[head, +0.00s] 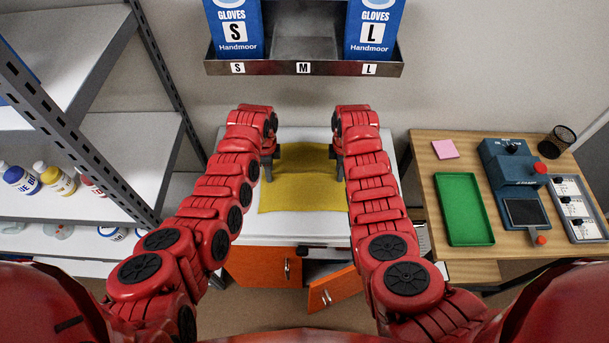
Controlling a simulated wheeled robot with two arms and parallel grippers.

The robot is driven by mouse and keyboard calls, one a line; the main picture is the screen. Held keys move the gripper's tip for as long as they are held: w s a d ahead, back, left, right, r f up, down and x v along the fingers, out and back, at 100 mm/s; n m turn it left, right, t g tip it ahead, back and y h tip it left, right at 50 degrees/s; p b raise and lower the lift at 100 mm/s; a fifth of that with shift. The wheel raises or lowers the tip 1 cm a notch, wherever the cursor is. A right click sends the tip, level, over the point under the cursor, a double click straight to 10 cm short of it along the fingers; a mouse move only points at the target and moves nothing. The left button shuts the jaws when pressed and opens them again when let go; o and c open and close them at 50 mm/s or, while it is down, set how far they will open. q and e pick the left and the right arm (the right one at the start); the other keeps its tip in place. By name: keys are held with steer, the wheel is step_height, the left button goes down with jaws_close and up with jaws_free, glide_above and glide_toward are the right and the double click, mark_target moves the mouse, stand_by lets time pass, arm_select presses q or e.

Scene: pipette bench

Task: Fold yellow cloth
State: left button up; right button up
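The yellow cloth (302,190) lies spread on the white top of the cabinet in the middle of the head view. It looks roughly rectangular, with slight ripples in its far half. My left gripper (267,170) points down at the cloth's left edge, and my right gripper (339,168) points down at its right edge. Both are at the far half of the cloth. The fingers are small and partly hidden by my arms, so I cannot tell whether they are open or pinch the cloth.
The white worktop (240,228) has orange doors below, one standing ajar (335,290). A metal glove-box holder (303,68) hangs on the wall behind. A grey shelf with bottles (55,180) stands left. A wooden table (428,150) at right holds a green tray (463,241) and blue device (512,165).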

arm_select(q)
steer(key=shift+f, duration=0.1)
jaws_close()
arm_select(e)
jaws_close()
arm_select(q)
steer(key=shift+s, duration=0.1)
